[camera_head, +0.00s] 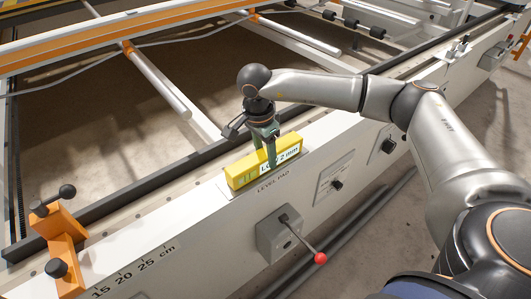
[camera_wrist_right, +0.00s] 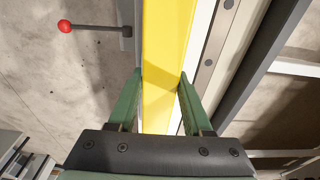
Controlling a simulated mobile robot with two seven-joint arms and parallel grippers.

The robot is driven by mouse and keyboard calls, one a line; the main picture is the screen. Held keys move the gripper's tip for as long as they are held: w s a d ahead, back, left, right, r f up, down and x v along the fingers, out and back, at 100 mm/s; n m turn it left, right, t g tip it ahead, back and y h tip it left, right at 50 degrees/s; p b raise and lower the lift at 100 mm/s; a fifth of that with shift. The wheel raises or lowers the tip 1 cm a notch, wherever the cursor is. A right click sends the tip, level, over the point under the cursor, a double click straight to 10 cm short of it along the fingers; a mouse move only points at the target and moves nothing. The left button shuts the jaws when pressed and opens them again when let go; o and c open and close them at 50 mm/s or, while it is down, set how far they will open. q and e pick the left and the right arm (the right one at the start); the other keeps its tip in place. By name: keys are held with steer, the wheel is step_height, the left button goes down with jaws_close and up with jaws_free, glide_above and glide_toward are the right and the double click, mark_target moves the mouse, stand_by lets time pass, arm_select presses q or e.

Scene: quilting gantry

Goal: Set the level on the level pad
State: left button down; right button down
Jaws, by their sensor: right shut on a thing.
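The yellow level (camera_head: 243,175) lies lengthwise along the white rail, right above the "LEVEL PAD" lettering. My right gripper (camera_head: 266,156) reaches down from above and is shut on the level near its middle, one green finger on each side. In the right wrist view the level (camera_wrist_right: 165,80) runs between the green fingers (camera_wrist_right: 159,85). My left gripper is not in view.
A grey box with a red-knobbed lever (camera_head: 320,257) sticks out from the rail's front face below the pad. An orange bracket with black knobs (camera_head: 62,245) stands on the rail at left. A black bar (camera_head: 130,190) runs behind. The rail top left of the pad is clear.

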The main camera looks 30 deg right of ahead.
mark_target(261, 155)
steer(key=shift+c, duration=1.6)
jaws_free()
step_height(261, 155, up, 12)
steer(key=a+p, duration=0.1)
steer(key=shift+a, duration=0.25)
